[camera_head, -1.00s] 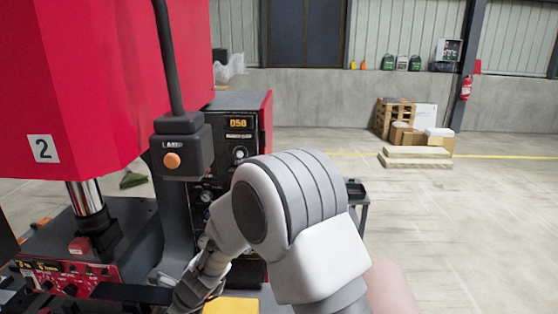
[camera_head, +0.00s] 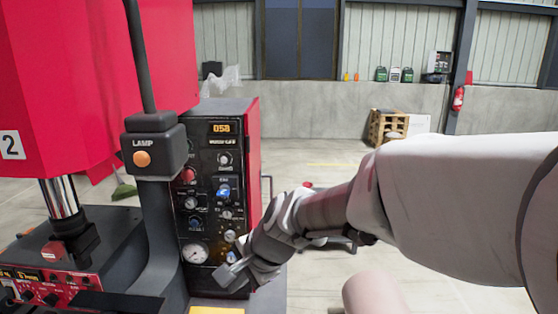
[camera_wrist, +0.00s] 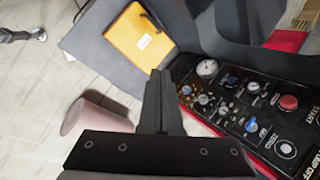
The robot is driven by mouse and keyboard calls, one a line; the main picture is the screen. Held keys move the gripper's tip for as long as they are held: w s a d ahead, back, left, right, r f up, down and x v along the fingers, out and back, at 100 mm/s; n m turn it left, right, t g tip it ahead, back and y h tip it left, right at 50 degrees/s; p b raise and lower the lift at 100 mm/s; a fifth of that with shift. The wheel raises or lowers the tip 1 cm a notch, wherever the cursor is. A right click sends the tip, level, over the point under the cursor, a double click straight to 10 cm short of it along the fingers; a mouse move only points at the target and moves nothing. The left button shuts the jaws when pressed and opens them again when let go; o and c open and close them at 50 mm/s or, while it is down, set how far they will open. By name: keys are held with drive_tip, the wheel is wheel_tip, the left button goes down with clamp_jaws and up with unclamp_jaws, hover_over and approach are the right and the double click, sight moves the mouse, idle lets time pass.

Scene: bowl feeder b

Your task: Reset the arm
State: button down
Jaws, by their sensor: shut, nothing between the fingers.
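My gripper (camera_head: 232,277) is at the lower middle of the head view, in front of the lower part of the black control panel (camera_head: 213,163). In the wrist view my gripper (camera_wrist: 161,78) shows its two dark fingers together, with nothing between them. The panel, with its knobs, buttons and gauge, also shows to the right of the fingers in the wrist view (camera_wrist: 225,110). I cannot tell whether the fingers touch the panel. My arm (camera_head: 430,190) reaches in from the right of the head view.
A lamp box (camera_head: 154,146) on a grey post stands left of the panel. A red machine (camera_head: 80,90) fills the left side. A yellow item (camera_wrist: 140,39) lies on the grey surface near the fingers. A pallet stack (camera_head: 388,127) stands far back, with open floor before it.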

drive_tip(key=s+d+r+n+t+h+b, duration=0.1)
drive_tip(key=s+d+n+h, duration=0.1)
drive_tip(key=s+d+n, duration=0.2)
drive_tip(key=s+d+r+n+h+b, duration=0.1)
drive_tip(key=s+d+n, duration=0.4)
drive_tip(key=s+d, duration=0.6)
drive_tip(key=d+r+h, duration=0.1)
drive_tip(key=d+h, duration=0.1)
drive_tip(key=d, duration=0.5)
drive_tip(key=shift+s+d+t+b, duration=0.2)
drive_tip(key=shift+s+t+b, duration=0.1)
drive_tip(key=shift+t, duration=0.1)
drive_tip(key=shift+a+n, duration=0.2)
drive_tip(key=shift+n, duration=0.1)
